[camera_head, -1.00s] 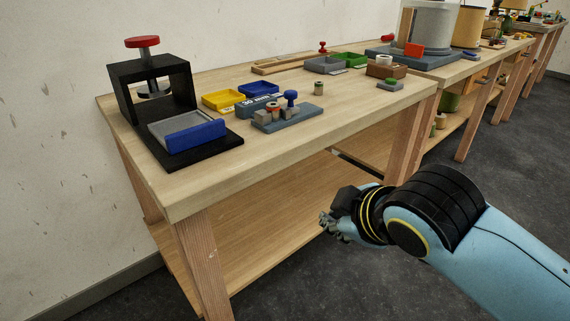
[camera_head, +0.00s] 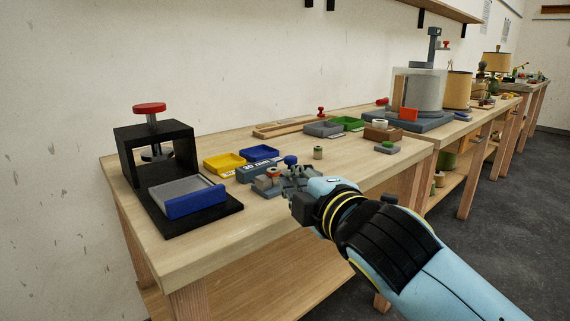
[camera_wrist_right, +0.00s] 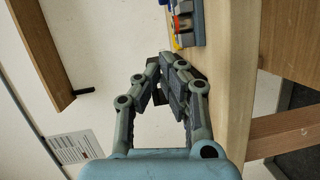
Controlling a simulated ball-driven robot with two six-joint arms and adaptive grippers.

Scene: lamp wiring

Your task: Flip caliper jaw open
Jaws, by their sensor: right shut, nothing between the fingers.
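A small grey fixture (camera_head: 263,192) with a blue knob (camera_head: 290,160) and small grey and reddish parts on it stands near the front edge of the workbench. A blue-grey block marked "30 mm" (camera_head: 251,172) is just behind it. I cannot tell for sure which part is the caliper jaw. My right gripper (camera_head: 297,178) is at the right side of the fixture and hides part of it. In the right wrist view the gripper's fingers (camera_wrist_right: 166,62) are together and empty, and part of the fixture (camera_wrist_right: 187,25) shows beyond them. Whether they touch it is unclear. My left gripper is out of view.
A black press frame (camera_head: 187,145) with a red knob stands at the left of the workbench (camera_head: 215,240). A yellow tray (camera_head: 224,163) and a blue tray (camera_head: 259,153) are behind the fixture. A small spool (camera_head: 318,152) stands close behind my right gripper.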

